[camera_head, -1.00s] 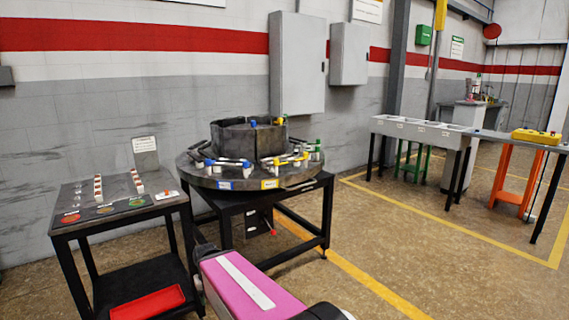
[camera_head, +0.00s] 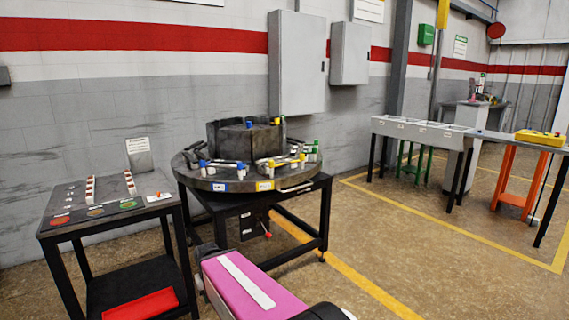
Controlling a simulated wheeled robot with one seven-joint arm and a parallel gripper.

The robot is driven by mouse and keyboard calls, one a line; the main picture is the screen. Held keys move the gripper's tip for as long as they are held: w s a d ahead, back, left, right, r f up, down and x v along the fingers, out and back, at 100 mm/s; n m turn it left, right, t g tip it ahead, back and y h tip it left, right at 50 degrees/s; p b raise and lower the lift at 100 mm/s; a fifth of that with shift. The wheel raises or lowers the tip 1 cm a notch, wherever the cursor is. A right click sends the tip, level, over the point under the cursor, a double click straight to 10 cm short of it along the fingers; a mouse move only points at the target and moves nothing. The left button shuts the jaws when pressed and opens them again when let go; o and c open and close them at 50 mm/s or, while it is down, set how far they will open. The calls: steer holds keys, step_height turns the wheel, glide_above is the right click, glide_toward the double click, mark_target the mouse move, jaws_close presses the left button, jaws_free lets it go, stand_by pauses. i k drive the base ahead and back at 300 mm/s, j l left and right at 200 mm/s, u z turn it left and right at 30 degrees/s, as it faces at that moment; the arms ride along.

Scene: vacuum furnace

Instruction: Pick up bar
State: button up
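I cannot tell for sure which piece is the bar. Two narrow upright rows of white and reddish pieces, a left row (camera_head: 90,189) and a right row (camera_head: 130,183), stand on the dark table (camera_head: 72,226) at the left. A round dark furnace fixture (camera_head: 210,184) sits on a black stand, with several small grey rods and blue, yellow and green fittings around its raised ring (camera_head: 230,142). My pink arm link shows at the bottom centre, in front of the stand. My gripper is outside the picture, so its hold is hidden.
A red tray (camera_head: 142,304) lies on the left table's lower shelf. A grey bench with bins (camera_head: 422,131) and an orange stand (camera_head: 517,178) with a yellow control box (camera_head: 539,138) are at the right. The floor between the furnace and the bench is clear.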

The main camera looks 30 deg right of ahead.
mark_target(286, 161)
steer(key=i+l, duration=0.1)
steer(key=l, duration=1.15)
steer(key=i+l+u, duration=0.1)
steer(key=l, duration=1.1)
